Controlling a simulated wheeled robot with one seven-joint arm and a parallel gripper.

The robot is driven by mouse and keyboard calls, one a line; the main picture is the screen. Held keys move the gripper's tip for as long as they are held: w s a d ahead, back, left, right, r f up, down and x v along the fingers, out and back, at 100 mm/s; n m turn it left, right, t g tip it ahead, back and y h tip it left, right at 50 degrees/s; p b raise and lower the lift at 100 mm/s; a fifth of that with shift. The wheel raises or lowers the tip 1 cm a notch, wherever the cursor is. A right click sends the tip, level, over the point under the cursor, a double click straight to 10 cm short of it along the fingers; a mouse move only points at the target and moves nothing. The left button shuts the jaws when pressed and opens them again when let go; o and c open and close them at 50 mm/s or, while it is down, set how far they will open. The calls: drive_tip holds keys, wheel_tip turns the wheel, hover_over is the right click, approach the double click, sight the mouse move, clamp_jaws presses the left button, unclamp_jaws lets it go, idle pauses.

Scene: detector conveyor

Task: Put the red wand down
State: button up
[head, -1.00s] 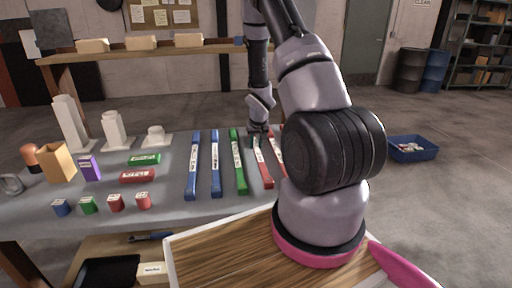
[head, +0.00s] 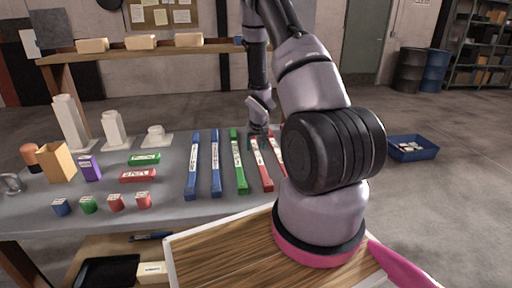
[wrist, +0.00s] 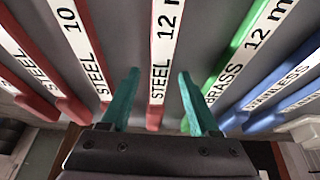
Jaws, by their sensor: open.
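The red wand labelled "STEEL 12 m" (wrist: 158,108) lies between my gripper's two teal fingers in the wrist view, with a gap on each side. In the head view this red wand (head: 262,170) lies lengthwise on the grey table, right of a green wand. My gripper (wrist: 158,75) is open, low over the wand's far end; in the head view the gripper (head: 257,137) is small and partly hidden by my arm.
A green wand (head: 238,165) and two blue wands (head: 215,165) lie to the left, another red wand (head: 276,150) to the right, partly hidden by my arm. Small blocks, white pieces and an orange box (head: 57,163) stand on the table's left side. A blue bin (head: 413,155) is on the floor.

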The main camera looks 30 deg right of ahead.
drive_tip(key=v, duration=1.2)
wheel_tip(320, 180, up, 10)
hover_over(258, 155)
drive_tip(key=s+a, duration=0.2)
drive_tip(key=s+a+r+m+t, duration=0.1)
drive_tip(key=s+a+r, duration=0.15)
drive_tip(key=r, duration=0.25)
drive_tip(key=s+a+r+t, duration=0.1)
drive_tip(key=s+r, duration=0.2)
drive_tip(key=r, duration=0.3)
drive_tip(key=s+a+r+y, duration=0.1)
drive_tip(key=s+a+r, duration=0.3)
drive_tip(key=s, duration=0.4)
drive_tip(key=s+a+r+y, duration=0.2)
drive_tip(key=s+a+r, duration=0.3)
drive_tip(key=s+r, duration=0.1)
drive_tip(key=shift+s+r+t, duration=0.35)
drive_tip(key=shift+s+t, duration=0.05)
drive_tip(key=shift+s, duration=0.45)
